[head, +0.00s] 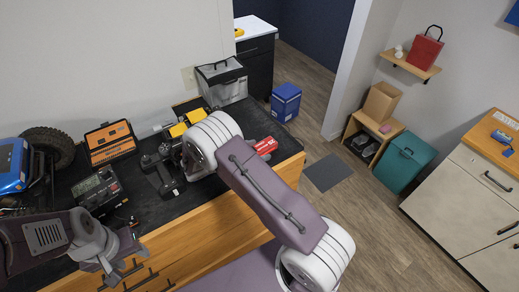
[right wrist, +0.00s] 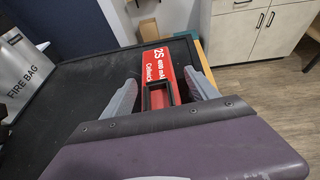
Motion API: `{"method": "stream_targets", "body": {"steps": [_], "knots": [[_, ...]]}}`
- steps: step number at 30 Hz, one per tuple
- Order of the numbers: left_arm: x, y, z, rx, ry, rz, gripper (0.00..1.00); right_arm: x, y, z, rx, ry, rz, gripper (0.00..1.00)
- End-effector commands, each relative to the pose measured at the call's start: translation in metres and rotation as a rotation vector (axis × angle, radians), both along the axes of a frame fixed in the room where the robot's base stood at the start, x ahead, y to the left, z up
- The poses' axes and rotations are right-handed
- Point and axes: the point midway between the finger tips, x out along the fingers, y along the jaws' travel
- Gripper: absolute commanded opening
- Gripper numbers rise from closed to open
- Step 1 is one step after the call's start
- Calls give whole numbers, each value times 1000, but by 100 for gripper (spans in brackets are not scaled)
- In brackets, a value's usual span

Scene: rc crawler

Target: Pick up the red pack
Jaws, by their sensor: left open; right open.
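The red pack (head: 266,146) lies near the right edge of the black bench top (head: 62,185); my right arm partly covers it in the head view. In the right wrist view the red pack (right wrist: 155,62) has white lettering and a black-framed near end. My right gripper (right wrist: 160,92) is open, with one finger on each side of the pack's near end. Whether the fingers touch it cannot be told. The right fingertips are hidden in the head view. My left gripper (head: 122,262) is open and empty, low at the left by the bench front.
A grey fire bag (head: 222,82) stands at the back of the bench. An orange case (head: 110,143), a charger-like device (head: 98,190), a black stand (head: 163,168) and a blue crawler body (head: 12,165) crowd the left. A blue box (head: 286,102) is on the floor.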

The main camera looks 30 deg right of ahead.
Motion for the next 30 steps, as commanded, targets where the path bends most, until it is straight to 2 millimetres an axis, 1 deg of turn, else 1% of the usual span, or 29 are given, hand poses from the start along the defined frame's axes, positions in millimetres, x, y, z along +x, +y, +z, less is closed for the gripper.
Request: {"method": "stream_targets", "body": {"steps": [1, 2, 3, 5, 6, 8, 9, 17, 20, 22, 23, 26, 30], "knots": [[0, 0, 0, 0, 0, 0, 48, 0, 0, 0, 0, 0, 0, 65], [0, 0, 0, 0, 0, 0, 48, 0, 0, 0, 0, 0, 0, 57], [0, 0, 0, 0, 0, 0, 48, 0, 0, 0, 0, 0, 0, 46], [0, 0, 0, 0, 0, 0, 48, 0, 0, 0, 0, 0, 0, 29], [0, 0, 0, 0, 0, 0, 48, 0, 0, 0, 0, 0, 0, 18], [0, 0, 0, 0, 0, 0, 48, 0, 0, 0, 0, 0, 0, 1], [0, 0, 0, 0, 0, 0, 48, 0, 0, 0, 0, 0, 0, 0], [0, 0, -1, 0, 0, 0, 48, 0, 0, 2, -1, -1, 1, 0], [0, 0, -5, 0, 0, 0, 48, 0, 1, 6, -1, -2, 0, 0], [0, 0, -10, 0, 0, 0, 48, 1, 1, 14, 0, -5, -1, 0], [0, 0, -11, 0, 0, 0, 48, -3, 0, 15, -2, -1, 0, 0], [0, 0, -16, 0, 0, 0, 48, -24, -1, 13, -2, 3, 2, 0], [0, 0, -27, 0, 0, 0, 48, -60, -4, 13, -2, 3, 3, 0]]}}
